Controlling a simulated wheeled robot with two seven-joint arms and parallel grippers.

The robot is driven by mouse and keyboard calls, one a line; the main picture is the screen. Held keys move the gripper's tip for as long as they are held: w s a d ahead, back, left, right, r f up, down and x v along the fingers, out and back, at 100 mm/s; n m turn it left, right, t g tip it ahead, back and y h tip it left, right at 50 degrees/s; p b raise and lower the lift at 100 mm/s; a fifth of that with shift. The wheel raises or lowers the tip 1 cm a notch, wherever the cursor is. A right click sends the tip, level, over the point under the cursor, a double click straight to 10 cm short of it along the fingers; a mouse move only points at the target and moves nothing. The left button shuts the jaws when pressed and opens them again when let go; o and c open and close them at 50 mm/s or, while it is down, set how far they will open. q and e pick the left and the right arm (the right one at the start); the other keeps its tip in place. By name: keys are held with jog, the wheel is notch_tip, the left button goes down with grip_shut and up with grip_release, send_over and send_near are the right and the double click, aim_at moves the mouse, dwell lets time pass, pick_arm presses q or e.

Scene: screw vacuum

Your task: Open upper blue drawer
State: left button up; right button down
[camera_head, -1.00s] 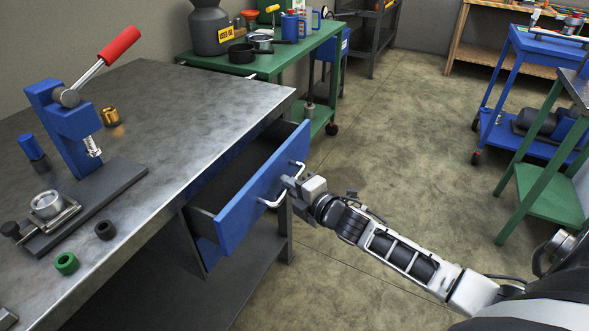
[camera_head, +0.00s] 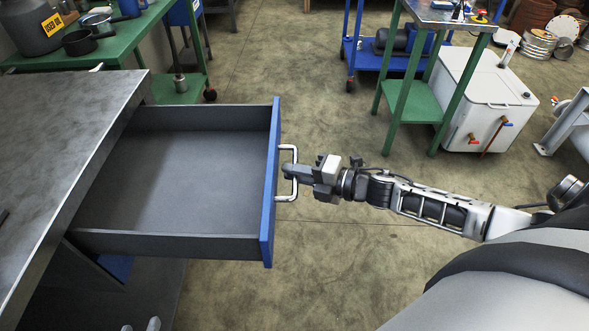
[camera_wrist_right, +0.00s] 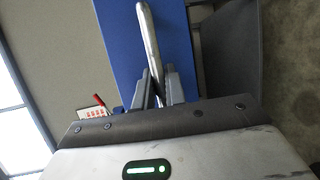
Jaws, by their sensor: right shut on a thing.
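The upper blue drawer (camera_head: 270,185) is pulled well out from under the metal workbench, and its grey inside is empty. My right gripper (camera_head: 290,172) is shut on the silver bar handle (camera_head: 293,188) at the drawer's front. In the right wrist view the fingers (camera_wrist_right: 160,88) sit on both sides of the handle (camera_wrist_right: 149,40), against the blue front (camera_wrist_right: 115,35). At the bottom edge of the head view, two small grey tips that look like my left gripper (camera_head: 140,326) just show; the rest is cut off. A blue surface (camera_head: 116,266) shows below the open drawer.
The workbench top (camera_head: 50,130) lies to the left. A green table (camera_head: 130,45) with a grey can (camera_head: 35,28) and pans stands behind. A blue cart, a green stand (camera_head: 412,100) and a white chest (camera_head: 485,90) stand further back. The floor (camera_head: 330,270) right of the drawer is clear.

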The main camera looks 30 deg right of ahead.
pick_arm(q)
jog(key=shift+s+d+f, duration=0.1)
jog(key=shift+d, duration=0.15)
pick_arm(e)
jog(key=shift+s+d, duration=0.2)
jog(key=shift+d, duration=0.2)
jog(key=c, duration=1.5)
grip_release()
jog(key=shift+o, duration=0.2)
pick_arm(q)
jog(key=shift+a+p, duration=0.15)
jog(key=shift+p, duration=0.5)
pick_arm(e)
jog(key=v, duration=1.6)
